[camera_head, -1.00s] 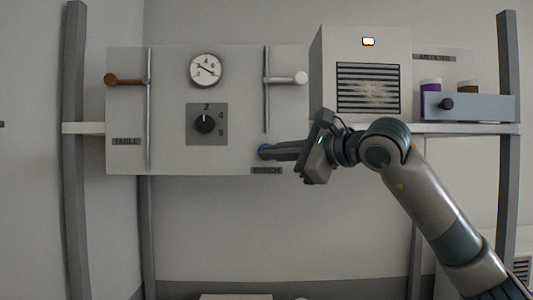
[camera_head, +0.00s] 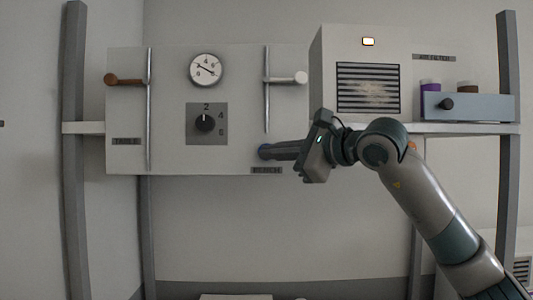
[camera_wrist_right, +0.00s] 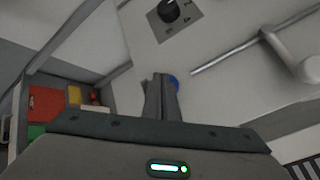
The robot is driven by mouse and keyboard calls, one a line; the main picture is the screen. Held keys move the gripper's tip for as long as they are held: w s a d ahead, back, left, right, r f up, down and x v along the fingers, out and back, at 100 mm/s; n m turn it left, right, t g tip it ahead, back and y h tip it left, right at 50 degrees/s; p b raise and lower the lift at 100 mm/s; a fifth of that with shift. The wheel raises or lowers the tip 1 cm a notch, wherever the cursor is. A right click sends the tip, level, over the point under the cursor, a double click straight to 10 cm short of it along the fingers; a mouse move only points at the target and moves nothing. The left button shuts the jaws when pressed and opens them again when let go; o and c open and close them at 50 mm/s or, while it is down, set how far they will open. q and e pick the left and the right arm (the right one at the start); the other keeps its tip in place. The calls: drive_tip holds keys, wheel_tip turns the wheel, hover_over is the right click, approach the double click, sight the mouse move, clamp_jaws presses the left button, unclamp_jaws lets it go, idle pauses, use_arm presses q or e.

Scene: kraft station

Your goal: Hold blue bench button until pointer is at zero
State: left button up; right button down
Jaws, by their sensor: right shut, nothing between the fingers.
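The blue bench button (camera_head: 264,151) sits low on the right side of the pale wall panel, above the BENCH label (camera_head: 266,170). My right gripper (camera_head: 272,152) is shut and empty, its fingertips at the button and seemingly touching it. In the right wrist view the blue button (camera_wrist_right: 173,82) shows partly behind the closed fingers (camera_wrist_right: 161,80). How far the button is pressed cannot be told. The round gauge (camera_head: 206,70) is at the panel's top middle; its thin pointer runs slantwise across the dial, and its exact reading is too small to tell. My left gripper is not in view.
A black dial knob (camera_head: 205,123) is under the gauge. A brown-handled lever (camera_head: 125,79) is on the left and a white-handled lever (camera_head: 285,78) is above the button.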

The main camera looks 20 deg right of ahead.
drive_tip(key=shift+w+d, duration=0.15)
drive_tip(key=shift+w, duration=0.25)
idle(0.8)
drive_tip(key=shift+s, duration=0.1)
idle(0.4)
drive_tip(key=shift+s+a+b, duration=0.25)
drive_tip(key=shift+s+b, duration=0.35)
drive_tip(key=shift+s, duration=0.1)
drive_tip(key=shift+s+a+b, duration=0.25)
drive_tip(key=shift+s+b, duration=0.2)
drive_tip(key=shift+s, duration=0.35)
drive_tip(key=shift+s+a+b, duration=0.2)
drive_tip(key=shift+s+b, duration=0.25)
drive_tip(key=shift+s, duration=0.35)
drive_tip(key=shift+s+a+b, duration=0.25)
drive_tip(key=shift+s+b, duration=0.2)
drive_tip(key=shift+s, duration=0.35)
drive_tip(key=shift+s, duration=0.1)
